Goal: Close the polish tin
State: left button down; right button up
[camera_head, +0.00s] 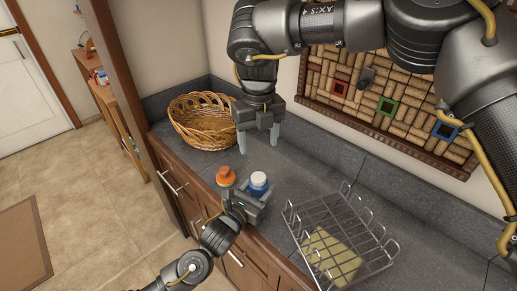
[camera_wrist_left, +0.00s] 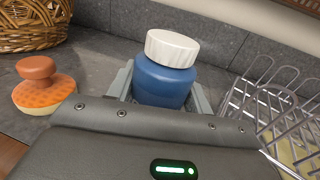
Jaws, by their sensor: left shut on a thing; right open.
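A blue bottle (camera_head: 259,188) with a white ribbed cap (camera_head: 259,178) stands upright near the counter's front edge. I see no thing that is plainly a polish tin, unless it is this bottle. My left gripper (camera_head: 255,195) is shut on the bottle's body from the front. In the left wrist view the bottle (camera_wrist_left: 162,84) sits between its fingers, and the white cap (camera_wrist_left: 172,48) is on top; I cannot tell how tight it is. My right gripper (camera_head: 258,140) is open and empty, pointing down above the counter, behind the bottle and apart from it.
An orange-topped scrubber (camera_head: 226,176) lies just left of the bottle. A wicker basket (camera_head: 203,122) stands at the back left. A wire dish rack (camera_head: 340,240) with a yellow cloth-like thing (camera_head: 332,256) is at the right. A cork board (camera_head: 390,95) hangs on the wall.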

pick_arm(q)
jog(key=c, duration=0.5)
grip_release()
jog(key=shift+s+a+f, duration=0.1)
jog(key=shift+s+a, duration=0.15)
jog(key=shift+s, duration=0.25)
jog(key=b+v, duration=0.2)
jog(key=v, duration=0.6)
jog(key=shift+s+a, duration=0.5)
jog(key=shift+s, duration=0.15)
